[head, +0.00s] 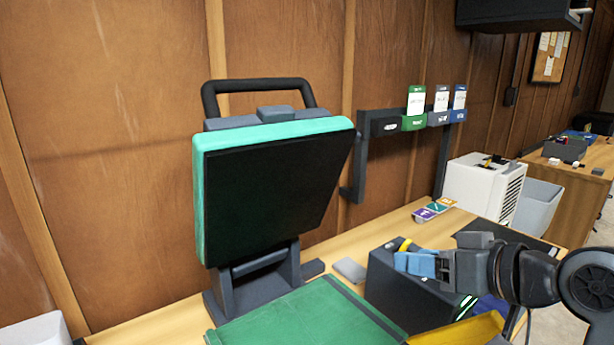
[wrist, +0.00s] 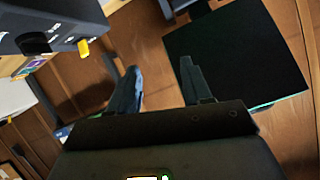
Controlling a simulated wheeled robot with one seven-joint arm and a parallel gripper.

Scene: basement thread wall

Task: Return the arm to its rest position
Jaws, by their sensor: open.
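My gripper (head: 402,262) is at the right of the head view, with its blue fingers pointing left in front of a dark box (head: 392,290). In the wrist view my gripper (wrist: 160,78) shows two fingers spread apart with nothing between them. The dark box (wrist: 55,18) with a yellow knob (wrist: 84,47) is at the upper left of that view. Part of my arm (head: 530,272) stretches to the right edge of the head view.
A tilted black panel with a teal rim (head: 200,215) stands on the wooden bench (head: 340,250); it also shows in the wrist view (wrist: 235,50). A green mat (head: 300,318) lies in front. A wall rack (head: 385,122), white unit (head: 480,185) and grey bin (head: 540,200) are behind.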

